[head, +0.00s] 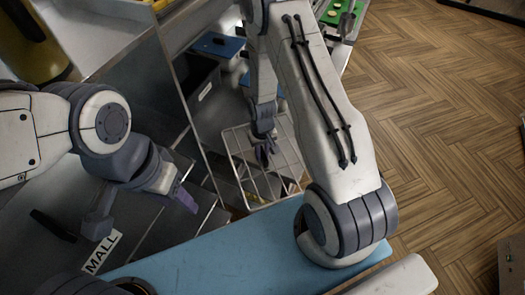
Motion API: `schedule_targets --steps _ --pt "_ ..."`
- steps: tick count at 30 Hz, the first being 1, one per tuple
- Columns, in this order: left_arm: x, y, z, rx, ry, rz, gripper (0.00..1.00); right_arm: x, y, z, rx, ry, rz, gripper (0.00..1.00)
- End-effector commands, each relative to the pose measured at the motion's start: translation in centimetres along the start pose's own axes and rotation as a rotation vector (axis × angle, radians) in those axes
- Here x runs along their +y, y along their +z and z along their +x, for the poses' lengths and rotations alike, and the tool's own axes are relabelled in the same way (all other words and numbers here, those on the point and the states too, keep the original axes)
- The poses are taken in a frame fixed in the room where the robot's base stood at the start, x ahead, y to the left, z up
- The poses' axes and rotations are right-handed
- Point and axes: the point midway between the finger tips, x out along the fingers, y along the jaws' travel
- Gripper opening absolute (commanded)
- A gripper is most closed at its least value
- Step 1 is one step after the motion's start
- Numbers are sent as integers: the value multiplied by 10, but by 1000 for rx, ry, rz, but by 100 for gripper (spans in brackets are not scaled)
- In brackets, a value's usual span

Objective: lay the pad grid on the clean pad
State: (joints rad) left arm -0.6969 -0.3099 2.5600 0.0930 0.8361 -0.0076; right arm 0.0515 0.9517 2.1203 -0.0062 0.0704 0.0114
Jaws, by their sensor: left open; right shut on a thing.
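The pad grid (234,165) is a pale wire rectangle near the middle of the head view. My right gripper (264,155) is shut on it and holds it above a dark, recessed area. My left gripper (146,208) is open and empty, well to the left of the grid, over the dark grey surface. I cannot pick out the clean pad for certain. My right arm and the grid cover part of the area below.
A blue panel (215,252) lies in the foreground, with my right arm over it. A dark bin (196,82) with a white label stands behind the grid. Wooden floor (440,110) is open at right.

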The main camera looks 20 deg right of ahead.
Motion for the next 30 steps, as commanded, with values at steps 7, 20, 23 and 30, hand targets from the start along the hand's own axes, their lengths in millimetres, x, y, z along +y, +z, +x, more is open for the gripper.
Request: schedule_targets --steps 7,20,23,30 --pt "0 0 -2 0 0 1 50 0 -1 4 3 0 0 0" --pt "0 0 1 0 0 0 50 0 0 8 1 0 0 52" --pt "0 0 1 0 0 0 50 0 0 8 1 0 0 52" --pt "0 0 1 0 0 0 50 0 -1 0 4 0 0 52"
